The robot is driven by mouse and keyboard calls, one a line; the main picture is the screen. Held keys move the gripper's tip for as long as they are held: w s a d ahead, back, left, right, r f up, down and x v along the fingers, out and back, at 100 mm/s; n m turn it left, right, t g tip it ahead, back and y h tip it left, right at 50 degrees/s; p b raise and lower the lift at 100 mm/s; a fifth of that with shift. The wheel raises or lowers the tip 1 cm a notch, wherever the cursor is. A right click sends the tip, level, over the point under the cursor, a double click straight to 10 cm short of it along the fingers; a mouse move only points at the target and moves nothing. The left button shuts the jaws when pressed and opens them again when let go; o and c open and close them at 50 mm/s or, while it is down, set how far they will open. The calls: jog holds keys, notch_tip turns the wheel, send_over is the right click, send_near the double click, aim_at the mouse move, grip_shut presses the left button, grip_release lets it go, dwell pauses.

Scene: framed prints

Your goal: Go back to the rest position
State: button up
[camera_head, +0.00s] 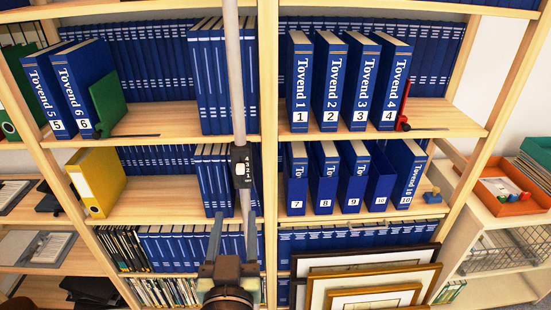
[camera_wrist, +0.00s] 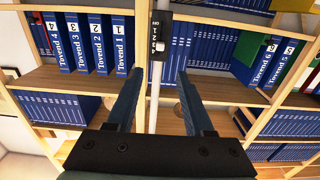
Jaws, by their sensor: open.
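In the wrist view my gripper (camera_wrist: 160,78) is open, with a wide gap between the fingers. A light grey pole (camera_head: 233,70) with a black numbered block (camera_head: 241,167) shows in line with this gap. It also shows in the wrist view (camera_wrist: 155,75); I cannot tell how far beyond the fingertips it is. No finger is seen touching it. The wrist view shows the shelves upside down.
Blue Tovend binders (camera_head: 345,85) fill the shelves (camera_head: 420,115) left and right. Framed pictures (camera_head: 365,270) lean at the lower right. An orange tray (camera_head: 510,195) stands on a side unit at far right.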

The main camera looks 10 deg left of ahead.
jog(key=w+d+r+m+t+h, duration=0.1)
jog(key=d+r+t, duration=0.15)
jog(key=r, duration=0.75)
jog(key=d+r+m+t+h, duration=0.15)
jog(key=d+r, duration=0.25)
jog(key=r, duration=0.5)
jog(key=s+d+r+t+h, duration=0.1)
jog(key=s+d+r+t, duration=0.2)
jog(key=r, duration=0.7)
jog(key=s+d+r+t+h, duration=0.1)
jog(key=s+d+r+t, duration=0.2)
jog(key=r, duration=0.7)
jog(key=s+d, duration=0.2)
jog(key=s, duration=0.1)
jog(key=shift+s+d+r+m, duration=0.15)
jog(key=shift+d+r+m, duration=0.05)
jog(key=shift+d+m, duration=0.15)
jog(key=shift+a+h, duration=0.1)
jog(key=shift+h, duration=0.15)
